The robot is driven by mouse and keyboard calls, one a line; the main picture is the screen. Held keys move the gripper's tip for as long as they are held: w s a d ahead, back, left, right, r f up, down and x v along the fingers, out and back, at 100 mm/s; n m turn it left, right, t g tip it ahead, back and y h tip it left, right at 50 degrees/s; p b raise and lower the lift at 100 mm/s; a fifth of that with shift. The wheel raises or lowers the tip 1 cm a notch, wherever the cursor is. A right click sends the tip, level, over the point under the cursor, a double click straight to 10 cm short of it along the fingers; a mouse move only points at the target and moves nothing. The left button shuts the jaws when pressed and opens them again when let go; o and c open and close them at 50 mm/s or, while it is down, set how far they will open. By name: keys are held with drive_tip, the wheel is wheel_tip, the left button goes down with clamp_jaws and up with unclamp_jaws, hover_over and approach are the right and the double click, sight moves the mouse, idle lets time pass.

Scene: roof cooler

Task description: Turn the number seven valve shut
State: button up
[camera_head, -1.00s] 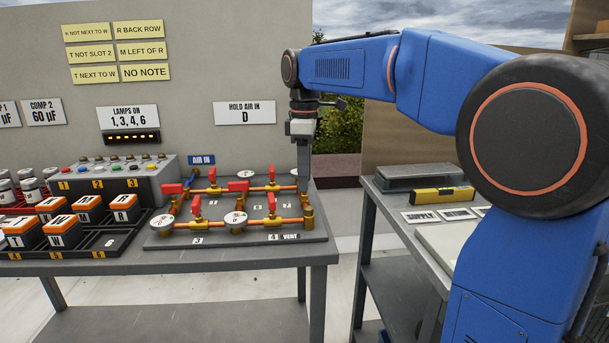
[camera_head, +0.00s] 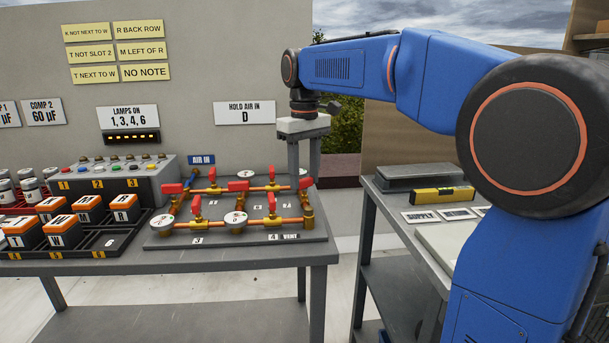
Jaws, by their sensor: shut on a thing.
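A valve board (camera_head: 160,238) with orange pipes, round gauges and several red-handled valves lies on the grey bench. My gripper (camera_head: 304,182) points straight down at the board's right end. Its two fingers stand side by side with a narrow gap and are shut on a red valve handle (camera_head: 305,183). The fingers hide much of this handle, so its exact angle cannot be told. The number seven label cannot be read on the board. Labels 3 (camera_head: 197,241) and 4 with VENT (camera_head: 283,237) show along the front edge.
Other red handles, such as the front right one (camera_head: 271,203), stand close to the left of my gripper. Orange-topped blocks (camera_head: 60,232) in a black rack and a lamp box (camera_head: 120,180) fill the left of the bench. A side table (camera_head: 400,220) stands at right.

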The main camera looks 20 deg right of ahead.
sight(305, 179)
drive_tip(key=m, duration=0.5)
drive_tip(key=shift+m, duration=0.4)
idle(0.4)
drive_tip(key=o, duration=1.1)
drive_tip(key=shift+c, duration=0.2)
wheel_tip(305, 179, up, 17)
drive_tip(key=shift+r, duration=0.2)
